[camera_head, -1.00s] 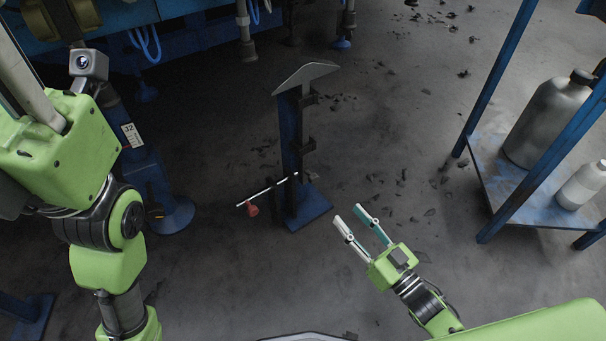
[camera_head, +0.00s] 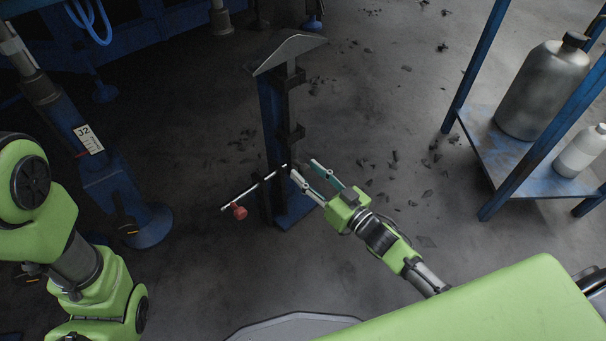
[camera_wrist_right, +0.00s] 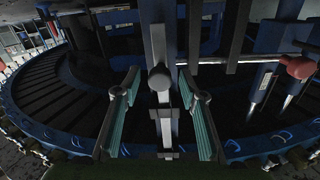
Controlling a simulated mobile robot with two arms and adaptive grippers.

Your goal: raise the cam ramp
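The cam ramp (camera_head: 287,52) is a grey sloped plate on top of a blue upright stand (camera_head: 272,120). A thin pale lever rod (camera_head: 252,189) crosses low on the stand, with a red knob (camera_head: 239,211) towards its left end. My right gripper (camera_head: 303,168) is open, with its fingertips just right of the post near the rod's right end. In the right wrist view, a round dark knob (camera_wrist_right: 160,79) shows between the open fingers, with no visible grip on it. The red knob (camera_wrist_right: 298,68) shows there at the right. My left gripper is out of view.
A blue shelf rack (camera_head: 490,150) with a large grey bottle (camera_head: 543,88) and a smaller pale bottle (camera_head: 582,152) stands at the right. A blue machine leg labelled J2 (camera_head: 90,137) stands at the left. Debris lies on the floor between stand and rack.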

